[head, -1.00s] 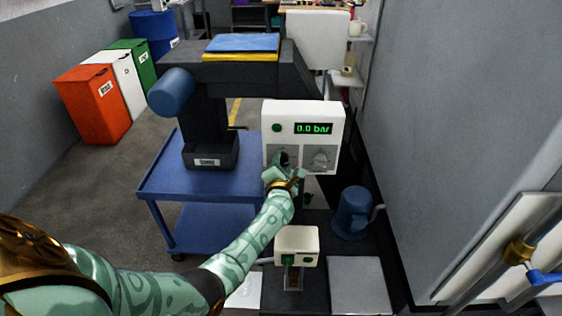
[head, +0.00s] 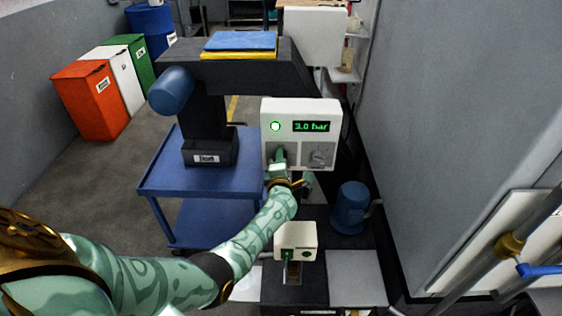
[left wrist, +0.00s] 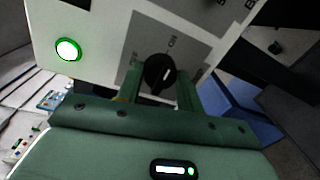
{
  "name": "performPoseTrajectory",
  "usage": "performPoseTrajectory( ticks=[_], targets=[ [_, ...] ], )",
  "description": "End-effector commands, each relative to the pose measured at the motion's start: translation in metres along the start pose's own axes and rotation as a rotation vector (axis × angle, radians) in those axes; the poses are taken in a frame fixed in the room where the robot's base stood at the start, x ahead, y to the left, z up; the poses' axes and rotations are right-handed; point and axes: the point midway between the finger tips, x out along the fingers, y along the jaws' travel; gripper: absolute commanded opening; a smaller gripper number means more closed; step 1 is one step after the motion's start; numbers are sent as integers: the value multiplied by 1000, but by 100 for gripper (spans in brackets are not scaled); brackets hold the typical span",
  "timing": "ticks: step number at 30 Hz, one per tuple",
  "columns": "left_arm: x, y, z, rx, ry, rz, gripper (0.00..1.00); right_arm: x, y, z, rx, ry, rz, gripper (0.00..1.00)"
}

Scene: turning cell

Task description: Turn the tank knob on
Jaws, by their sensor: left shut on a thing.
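The white control box (head: 301,111) faces me at the middle of the head view. Its display (head: 311,127) reads 3.0 bar in green. The round green lamp (head: 275,126) is lit; it also glows in the left wrist view (left wrist: 68,49). My left gripper (head: 279,158) is at the box's lower left plate and hides the knob there. My right gripper is not in view.
A second, grey knob (head: 319,155) is to the right on the same box. A small white box (head: 296,236) stands below, and a blue rounded unit (head: 350,208) is at right. A blue cart (head: 160,182) stands left. A grey wall closes the right side.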

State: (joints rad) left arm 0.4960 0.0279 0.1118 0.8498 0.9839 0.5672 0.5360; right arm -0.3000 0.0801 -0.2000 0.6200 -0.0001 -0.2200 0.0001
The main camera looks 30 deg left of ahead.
Motion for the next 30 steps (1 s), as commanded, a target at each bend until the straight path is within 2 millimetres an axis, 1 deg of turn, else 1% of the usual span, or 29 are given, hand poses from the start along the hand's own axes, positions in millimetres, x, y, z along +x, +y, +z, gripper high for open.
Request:
performPoseTrajectory(
  ticks=[8, 9, 11, 12, 20, 23, 26, 29, 30],
  targets=[
    [-1, -2, 0, 5, -2, -4, 14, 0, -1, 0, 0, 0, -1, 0],
    [-1, -2, 0, 5, -2, -4, 39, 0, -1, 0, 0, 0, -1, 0],
    [-1, -2, 0, 5, -2, -4, 56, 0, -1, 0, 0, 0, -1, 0],
    [-1, -2, 0, 4, -2, -4, 58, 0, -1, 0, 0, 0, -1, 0],
    [-1, -1, 0, 2, -1, -2, 58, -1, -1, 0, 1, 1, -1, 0],
    [-8, 2, 1, 1, -1, -2, 58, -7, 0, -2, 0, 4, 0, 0],
    [-25, 5, 1, 1, -2, -3, 58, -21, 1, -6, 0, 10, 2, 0],
    [-51, 6, 2, 2, -2, -3, 58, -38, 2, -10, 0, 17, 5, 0],
    [-62, 7, 2, 1, -2, -3, 58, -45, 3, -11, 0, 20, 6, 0]
  ],
)
